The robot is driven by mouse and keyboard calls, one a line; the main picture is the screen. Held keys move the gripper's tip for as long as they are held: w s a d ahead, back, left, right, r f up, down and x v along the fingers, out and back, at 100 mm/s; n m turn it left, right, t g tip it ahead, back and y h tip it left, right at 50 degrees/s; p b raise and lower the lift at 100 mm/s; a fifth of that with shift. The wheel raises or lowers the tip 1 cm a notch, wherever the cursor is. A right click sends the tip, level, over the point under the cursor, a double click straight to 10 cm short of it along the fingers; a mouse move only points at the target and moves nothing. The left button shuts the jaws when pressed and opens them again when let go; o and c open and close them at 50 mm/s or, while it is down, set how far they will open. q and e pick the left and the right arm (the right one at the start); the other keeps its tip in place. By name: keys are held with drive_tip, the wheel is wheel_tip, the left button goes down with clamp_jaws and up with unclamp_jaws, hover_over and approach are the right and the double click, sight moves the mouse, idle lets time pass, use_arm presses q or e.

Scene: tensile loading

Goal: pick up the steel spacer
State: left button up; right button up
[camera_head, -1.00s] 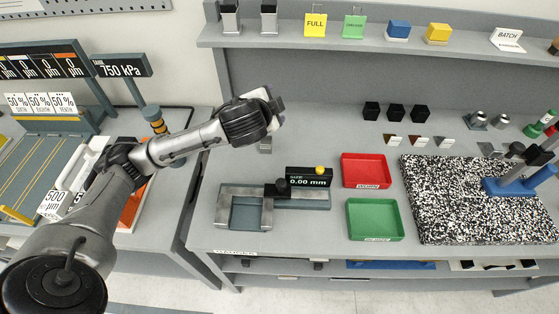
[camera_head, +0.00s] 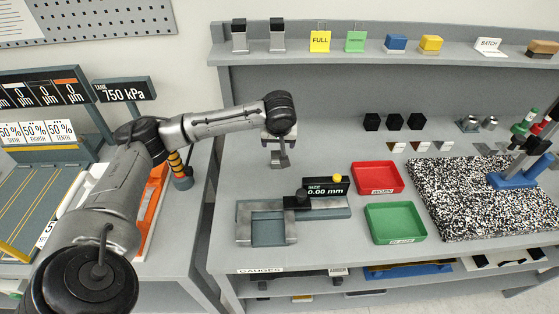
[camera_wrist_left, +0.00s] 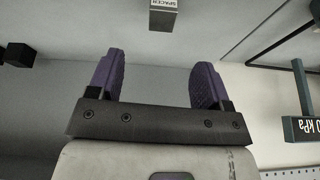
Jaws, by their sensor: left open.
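The steel spacer (camera_head: 282,160) is a small grey metal block on the bench, behind the gauge with the 0.00 mm display. My left gripper (camera_head: 279,141) is near it in the head view and partly overlaps it. In the left wrist view the spacer (camera_wrist_left: 164,17) shows at the top edge with a "SPACER" label. There my left gripper (camera_wrist_left: 158,72) is open and empty, with two purple finger pads apart. The spacer is beyond the fingertips, not between them. My right gripper is not in view.
The gauge (camera_head: 262,231) stands in front of the spacer. A red tray (camera_head: 376,191) and a green tray (camera_head: 394,236) lie to its right, then a speckled mat (camera_head: 450,215). Several black cubes (camera_head: 394,122) stand at the back. A shelf (camera_head: 350,58) runs above the bench.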

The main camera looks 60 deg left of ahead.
sight(277, 155)
use_arm(q)
drive_tip(key=shift+n, duration=0.4)
drive_tip(key=b+x, duration=0.1)
drive_tip(key=x, duration=0.7)
drive_tip(key=shift+a+f+b, duration=0.2)
drive_tip(key=shift+f+b, duration=0.1)
drive_tip(key=shift+b, duration=0.1)
drive_tip(key=b+x, duration=0.1)
drive_tip(key=x, duration=0.3)
drive_tip(key=shift+a+r, duration=0.1)
drive_tip(key=shift+a, duration=0.05)
drive_tip(key=shift+w+a+f, duration=0.1)
drive_tip(key=shift+a+f, duration=0.15)
drive_tip(key=shift+f, duration=0.3)
drive_tip(key=shift+c, duration=0.4)
drive_tip(key=c, duration=1.2)
clamp_jaws()
